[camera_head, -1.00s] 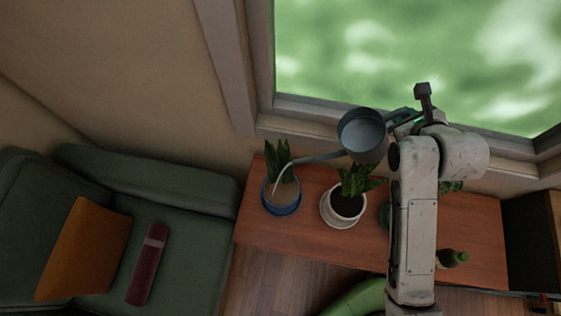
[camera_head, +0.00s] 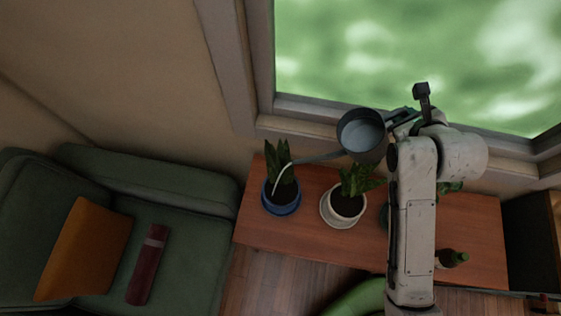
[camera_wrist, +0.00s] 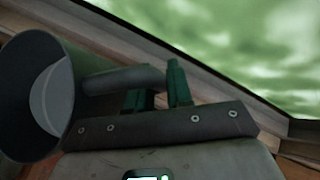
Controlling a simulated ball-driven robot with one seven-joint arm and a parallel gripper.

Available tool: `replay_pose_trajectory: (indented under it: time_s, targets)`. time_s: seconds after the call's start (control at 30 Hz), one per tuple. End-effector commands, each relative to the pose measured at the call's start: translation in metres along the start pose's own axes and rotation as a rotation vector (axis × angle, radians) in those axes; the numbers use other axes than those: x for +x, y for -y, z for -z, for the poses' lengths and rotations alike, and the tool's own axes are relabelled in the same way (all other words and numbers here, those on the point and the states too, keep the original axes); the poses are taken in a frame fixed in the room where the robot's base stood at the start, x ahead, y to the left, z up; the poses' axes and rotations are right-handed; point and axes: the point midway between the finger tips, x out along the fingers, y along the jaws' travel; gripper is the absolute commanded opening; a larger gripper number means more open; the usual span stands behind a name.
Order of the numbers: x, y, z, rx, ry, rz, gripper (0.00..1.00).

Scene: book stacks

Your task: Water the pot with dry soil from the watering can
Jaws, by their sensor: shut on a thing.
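The grey watering can (camera_head: 358,148) hangs in the air above the table, with water visible inside. Its long spout reaches left, and the tip is over the blue pot (camera_head: 282,209). The blue pot holds an upright leafy plant, and its soil is dark now. A white pot (camera_head: 331,212) with a plant and dark soil stands to its right, on a saucer. My gripper (camera_head: 403,118) is shut on the can's handle; the green fingers (camera_wrist: 158,88) close around the handle in the wrist view, beside the can's open top (camera_wrist: 30,90).
The wooden table (camera_head: 300,239) stands under the window (camera_head: 420,50). A third pot, partly hidden behind my arm, and a dark bottle (camera_head: 453,259) are on its right half. A green sofa (camera_head: 190,250) with an orange cushion (camera_head: 84,248) is at left.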

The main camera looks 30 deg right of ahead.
Motion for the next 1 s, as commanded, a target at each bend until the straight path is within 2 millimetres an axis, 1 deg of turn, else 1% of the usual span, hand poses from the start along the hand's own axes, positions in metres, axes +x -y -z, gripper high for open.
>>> replay_pose_trajectory:
  time_s: [0.87, 0.93, 1.0]
  targets:
    - [-0.003, 0.0, -0.003, -0.007, 0.005, 0.01, 0.0]
    - [0.0, 0.002, -0.001, 0.005, 0.003, 0.001, 0.0]
    - [0.008, 0.007, 0.008, 0.046, 0.004, -0.035, 0.0]
